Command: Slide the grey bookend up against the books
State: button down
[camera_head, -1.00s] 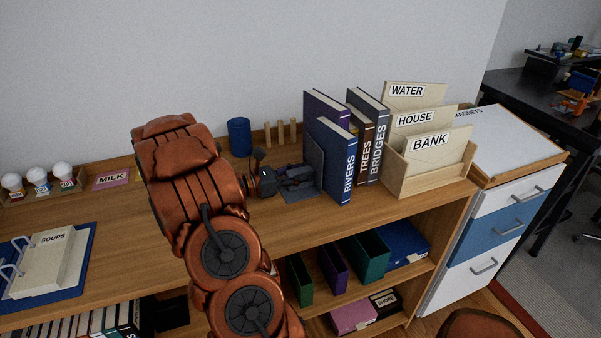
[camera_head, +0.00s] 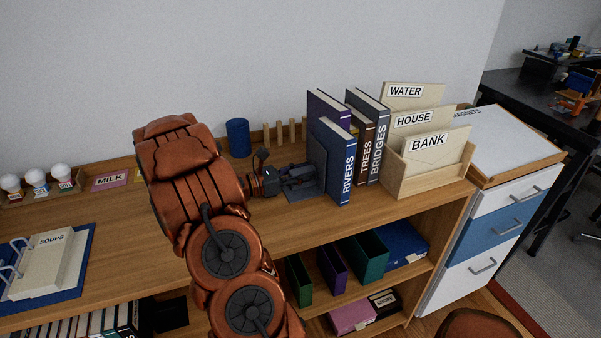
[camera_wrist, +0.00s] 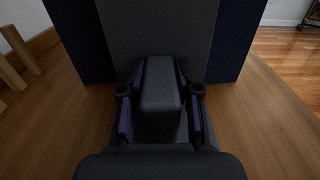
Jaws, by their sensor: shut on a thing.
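The grey bookend (camera_head: 316,160) stands upright on the desk, just left of the books, its base plate flat on the wood. My gripper (camera_head: 300,174) reaches it from the left. In the wrist view my gripper (camera_wrist: 159,96) is shut on the bookend's grey block, with a finger on each side. The upright plate (camera_wrist: 155,30) stands right in front of the dark blue and purple books. The books include the blue RIVERS book (camera_head: 340,165), brown TREES (camera_head: 366,150) and grey BRIDGES (camera_head: 378,140). The plate looks against the nearest books; any thin gap is hidden.
A wooden letter holder (camera_head: 430,175) with WATER, HOUSE and BANK cards stands right of the books. Behind my gripper are a blue cup (camera_head: 238,138) and several wooden pegs (camera_head: 285,132). The desk (camera_head: 285,225) in front is clear.

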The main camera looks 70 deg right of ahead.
jog(key=shift+s+d, duration=0.15)
jog(key=shift+s, duration=0.15)
jog(key=shift+s+d, duration=0.1)
jog(key=c, duration=0.7)
grip_release()
jog(key=v, duration=1.2)
jog(key=s+a+r+m+t+y, duration=0.1)
jog(key=a, duration=0.3)
jog(key=s+a+r+m+t+y, duration=0.1)
jog(key=a+m+y, duration=0.1)
jog(key=a, duration=0.3)
jog(key=s+a+r+m+t+y+p, duration=0.1)
jog(key=s+a, duration=0.1)
jog(key=a, duration=0.2)
jog(key=shift+a+r, duration=0.15)
jog(key=shift+a, duration=0.2)
jog(key=s+a+m+t+y, duration=0.1)
jog(key=a+t+y, duration=0.1)
jog(key=a, duration=0.7)
jog(key=s+a+m+t+y+p, duration=0.1)
jog(key=s+a+m+t+y, duration=0.1)
jog(key=a, duration=0.8)
jog(key=s+a+r+m+t+y+p, duration=0.1)
jog(key=a+t+y, duration=0.3)
jog(key=a, duration=0.6)
jog(key=shift+s+m, duration=0.3)
jog(key=shift+s, duration=0.4)
